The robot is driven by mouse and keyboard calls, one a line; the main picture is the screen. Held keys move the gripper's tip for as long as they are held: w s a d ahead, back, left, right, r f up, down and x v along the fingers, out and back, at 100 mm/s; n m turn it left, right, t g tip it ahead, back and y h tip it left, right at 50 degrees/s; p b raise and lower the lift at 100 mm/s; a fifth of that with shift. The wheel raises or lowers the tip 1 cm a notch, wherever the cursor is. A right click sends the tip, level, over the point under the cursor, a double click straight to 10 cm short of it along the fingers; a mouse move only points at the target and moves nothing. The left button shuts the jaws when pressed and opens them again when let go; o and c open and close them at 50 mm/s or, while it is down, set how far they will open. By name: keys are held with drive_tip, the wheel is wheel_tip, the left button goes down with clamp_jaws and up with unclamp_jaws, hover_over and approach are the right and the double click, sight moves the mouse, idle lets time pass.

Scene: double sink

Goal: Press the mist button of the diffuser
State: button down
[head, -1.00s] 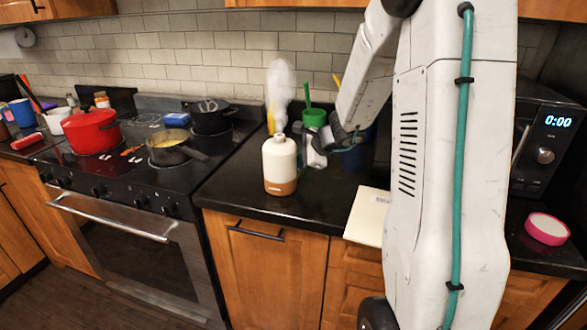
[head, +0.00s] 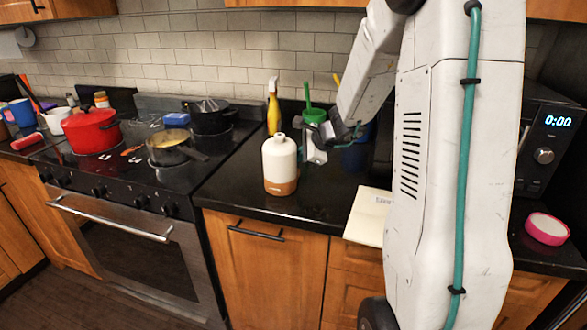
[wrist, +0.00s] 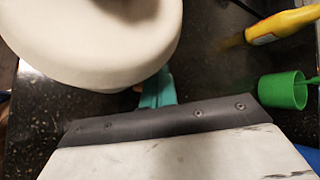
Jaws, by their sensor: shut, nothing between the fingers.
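The diffuser (head: 279,160), a white bottle shape with a brown base, stands upright on the dark counter. No mist shows above its spout. In the wrist view its white rounded body (wrist: 95,35) fills the upper left. My gripper (head: 302,146) is shut and empty, close to the diffuser's right side in the head view. In the wrist view its teal fingers (wrist: 157,90) reach to the edge of the diffuser's body, which hides what lies beyond. I cannot tell whether they touch it. I cannot make out the mist button in either view.
A yellow spray bottle (head: 273,108) and a green cup (head: 314,116) stand behind the diffuser; a blue container (head: 356,157) is beside my arm. A pale board (head: 368,216) lies at the counter's front edge. The stove with pots is left. Counter left of the diffuser is clear.

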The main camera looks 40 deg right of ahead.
drive_tip(key=shift+r, duration=3)
